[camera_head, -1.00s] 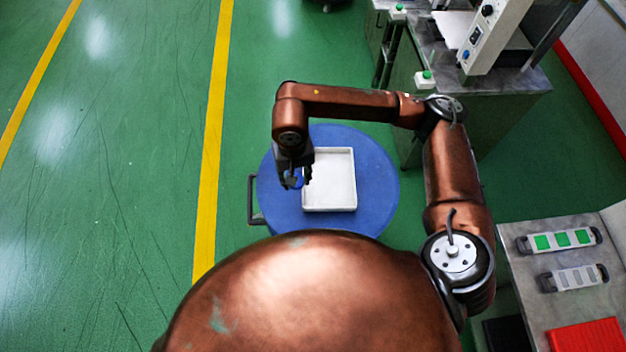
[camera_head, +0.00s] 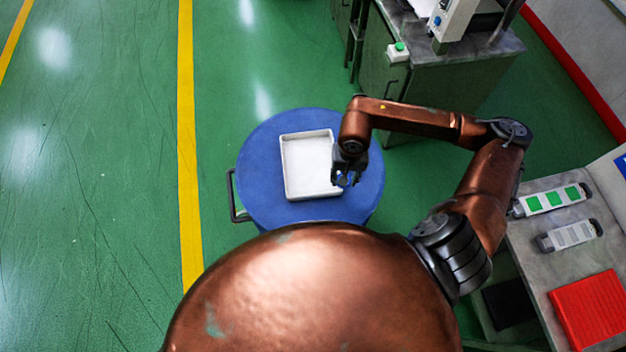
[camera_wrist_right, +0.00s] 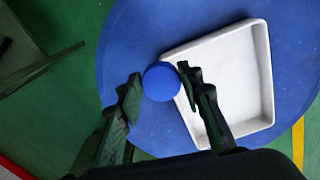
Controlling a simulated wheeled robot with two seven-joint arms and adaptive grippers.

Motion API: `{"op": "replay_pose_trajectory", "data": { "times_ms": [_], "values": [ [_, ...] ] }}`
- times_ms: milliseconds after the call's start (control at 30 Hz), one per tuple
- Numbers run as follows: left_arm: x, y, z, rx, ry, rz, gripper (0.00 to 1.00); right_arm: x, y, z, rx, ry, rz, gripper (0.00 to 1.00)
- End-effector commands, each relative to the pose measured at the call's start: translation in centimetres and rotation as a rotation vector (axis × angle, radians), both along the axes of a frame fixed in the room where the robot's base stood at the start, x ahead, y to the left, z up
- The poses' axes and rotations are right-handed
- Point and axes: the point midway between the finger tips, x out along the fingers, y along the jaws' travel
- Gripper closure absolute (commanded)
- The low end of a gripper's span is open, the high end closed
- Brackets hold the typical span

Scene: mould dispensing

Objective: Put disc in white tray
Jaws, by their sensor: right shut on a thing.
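The right gripper (camera_head: 345,178) is shut on the disc, at the right edge of the white tray. I cannot tell the height of the disc above the table. My left gripper is not in view.
The round blue table (camera_head: 257,180) has a dark handle (camera_head: 234,198) at its left. A grey bench (camera_head: 540,270) with a red mat (camera_head: 588,308) and two button panels stands at the right. A green cabinet (camera_head: 400,110) stands behind. Green floor lies clear on the left.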

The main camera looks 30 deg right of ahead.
Motion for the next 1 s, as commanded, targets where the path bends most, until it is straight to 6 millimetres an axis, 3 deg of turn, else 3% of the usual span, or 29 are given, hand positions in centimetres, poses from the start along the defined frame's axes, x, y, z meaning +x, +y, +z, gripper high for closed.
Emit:
{"op": "replay_pose_trajectory", "data": {
  "times_ms": [200,433,767,1000],
  "values": [
    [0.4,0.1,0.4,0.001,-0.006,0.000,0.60,3.5,3.8,-2.0,0.005,0.001,0.001,0.89],
    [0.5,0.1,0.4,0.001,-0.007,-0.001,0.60,5.7,6.1,-6.2,0.002,0.004,0.000,0.89],
    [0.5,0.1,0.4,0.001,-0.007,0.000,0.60,6.9,7.3,-8.3,0.000,0.002,0.001,0.89],
    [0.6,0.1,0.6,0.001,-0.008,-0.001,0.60,6.9,7.2,-11.2,0.001,0.002,0.000,0.89]
  ]
}}
